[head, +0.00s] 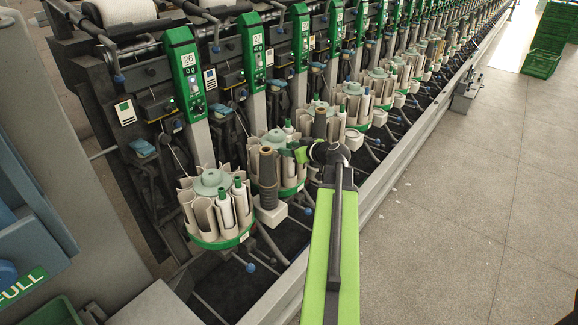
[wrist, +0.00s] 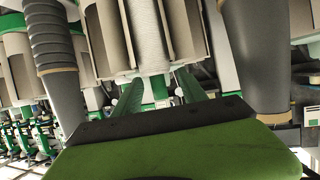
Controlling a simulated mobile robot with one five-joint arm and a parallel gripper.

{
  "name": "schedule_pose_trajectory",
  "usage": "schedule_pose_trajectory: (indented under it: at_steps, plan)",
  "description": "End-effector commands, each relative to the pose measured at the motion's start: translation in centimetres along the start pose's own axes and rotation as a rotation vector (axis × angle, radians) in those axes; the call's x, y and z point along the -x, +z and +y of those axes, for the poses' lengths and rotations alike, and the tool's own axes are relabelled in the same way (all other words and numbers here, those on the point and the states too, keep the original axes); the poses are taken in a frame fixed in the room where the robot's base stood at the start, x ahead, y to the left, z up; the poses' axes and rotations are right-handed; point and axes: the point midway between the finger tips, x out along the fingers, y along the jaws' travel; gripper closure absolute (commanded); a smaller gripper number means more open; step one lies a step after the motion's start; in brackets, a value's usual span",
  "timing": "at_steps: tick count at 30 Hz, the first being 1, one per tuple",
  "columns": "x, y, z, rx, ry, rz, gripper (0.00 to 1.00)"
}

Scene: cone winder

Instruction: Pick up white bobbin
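White bobbins with green tips stand in the pockets of the round cream magazines. Two, including this white bobbin (head: 225,213), stand in the nearest magazine (head: 186,208). Another white bobbin (head: 288,127) shows in the second magazine, just behind my gripper. My gripper (head: 298,152) is at the right side of that second magazine. In the wrist view my gripper's two dark green fingers (wrist: 160,92) are spread apart. A green tip and a white bobbin's end show beyond and between them. I cannot tell whether the fingers touch it.
Grey spindle tubes (head: 267,178) stand beside the magazines, close to my gripper; two also flank it in the wrist view (wrist: 52,50). Green numbered posts (head: 186,75) line the machine. Green crates (head: 541,62) stand far right.

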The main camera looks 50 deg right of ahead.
Motion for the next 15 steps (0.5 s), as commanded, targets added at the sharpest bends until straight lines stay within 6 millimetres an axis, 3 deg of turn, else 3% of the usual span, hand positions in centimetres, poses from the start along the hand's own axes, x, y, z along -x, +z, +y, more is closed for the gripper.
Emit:
schedule_pose_trajectory:
  at_steps: [1, 8, 15]
  plan:
    - [0.10, 0.05, 0.21, -0.001, 0.002, 0.000, 0.58]
    - [0.34, 0.15, 0.66, -0.003, 0.008, 0.000, 0.89]
    - [0.41, 0.13, 0.76, -0.003, 0.009, 0.000, 0.89]
